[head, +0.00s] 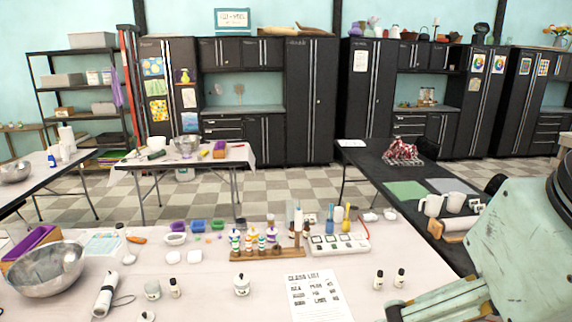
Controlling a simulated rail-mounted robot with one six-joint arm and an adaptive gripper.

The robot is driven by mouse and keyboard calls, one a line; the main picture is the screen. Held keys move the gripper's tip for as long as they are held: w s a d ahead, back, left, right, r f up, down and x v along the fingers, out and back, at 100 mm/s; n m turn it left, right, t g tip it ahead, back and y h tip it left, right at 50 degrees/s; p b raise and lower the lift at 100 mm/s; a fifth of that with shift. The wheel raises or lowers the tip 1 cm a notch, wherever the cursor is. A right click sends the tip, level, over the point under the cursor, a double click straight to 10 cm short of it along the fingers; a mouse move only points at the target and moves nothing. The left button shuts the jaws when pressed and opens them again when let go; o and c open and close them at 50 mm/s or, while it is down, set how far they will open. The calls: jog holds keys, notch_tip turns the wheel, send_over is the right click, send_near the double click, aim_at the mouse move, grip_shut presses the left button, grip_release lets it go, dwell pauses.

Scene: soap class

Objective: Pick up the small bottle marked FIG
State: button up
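Several small bottles stand on the near white table. One white bottle with a black cap (175,289) is at the left front. Two similar bottles, one (378,281) and another (400,279), stand side by side at the right front. More small bottles with coloured caps (248,245) stand at the wooden rack (268,254). The labels are too small to read, so I cannot tell which is marked FIG. My arm enters at the lower right; my gripper is not visible.
A steel bowl (45,270), a white hand-held tool with a cord (106,295), and a printed sheet (316,296) lie on the near table. A white tray (338,243) with dark squares is behind. A dark table (385,165) with mugs stands at right.

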jog(key=c, duration=2.1)
jog(key=shift+w, duration=0.15)
